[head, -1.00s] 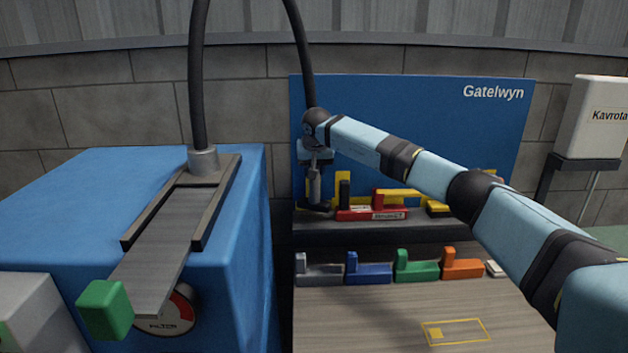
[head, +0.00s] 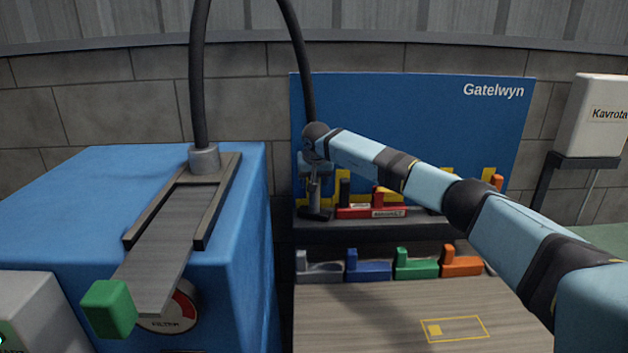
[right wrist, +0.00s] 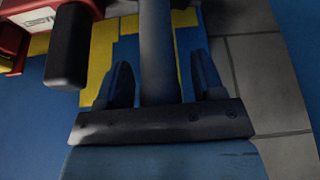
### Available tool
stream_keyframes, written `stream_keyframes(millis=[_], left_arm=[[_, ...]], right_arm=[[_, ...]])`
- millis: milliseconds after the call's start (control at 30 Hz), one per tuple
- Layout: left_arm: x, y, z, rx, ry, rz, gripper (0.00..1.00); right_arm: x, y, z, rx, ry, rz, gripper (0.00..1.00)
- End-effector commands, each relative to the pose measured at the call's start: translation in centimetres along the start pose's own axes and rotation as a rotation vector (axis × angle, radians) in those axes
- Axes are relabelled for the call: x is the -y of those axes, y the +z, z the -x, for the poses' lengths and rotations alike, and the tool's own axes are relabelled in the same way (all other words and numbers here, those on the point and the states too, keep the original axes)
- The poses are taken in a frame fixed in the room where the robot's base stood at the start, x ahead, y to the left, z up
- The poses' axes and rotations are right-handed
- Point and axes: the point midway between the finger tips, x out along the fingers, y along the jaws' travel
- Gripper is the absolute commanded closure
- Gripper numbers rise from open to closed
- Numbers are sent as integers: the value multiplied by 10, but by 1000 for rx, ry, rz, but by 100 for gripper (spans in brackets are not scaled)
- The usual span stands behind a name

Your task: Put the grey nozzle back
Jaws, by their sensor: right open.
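A grey upright post (right wrist: 158,50), apparently the grey nozzle, stands between the two fingers of my right gripper (right wrist: 160,83) in the right wrist view. The fingers are spread, with gaps on both sides of the post. In the head view my right gripper (head: 314,184) points down at the left end of the back shelf. A dark grey base (head: 314,214) shows below it there. The arm and gripper hide part of this spot. A separate grey L-shaped piece (head: 320,270) lies at the left of the front row. My left gripper is not in view.
A red piece (head: 372,212) with a black post (head: 344,192) stands close right of the gripper. Blue (head: 370,271), green (head: 416,269) and orange (head: 461,266) pieces line the front. The bench top (head: 370,315) is mostly clear. A blue machine (head: 90,200) stands left.

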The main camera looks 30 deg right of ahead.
Motion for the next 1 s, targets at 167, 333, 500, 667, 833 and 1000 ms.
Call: stream_keyframes(millis=[167,333,500,667,833,1000], left_arm=[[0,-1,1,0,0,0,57],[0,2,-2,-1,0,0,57],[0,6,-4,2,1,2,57],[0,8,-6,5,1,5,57],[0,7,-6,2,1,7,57],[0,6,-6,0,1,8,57]], right_arm=[[0,-2,6,-2,-1,0,38],[-1,-2,31,-5,-1,1,38],[0,-2,69,-6,-2,1,38],[0,-2,99,-4,-1,0,38],[0,-2,118,-2,-1,1,38],[0,-1,124,0,0,0,38]])
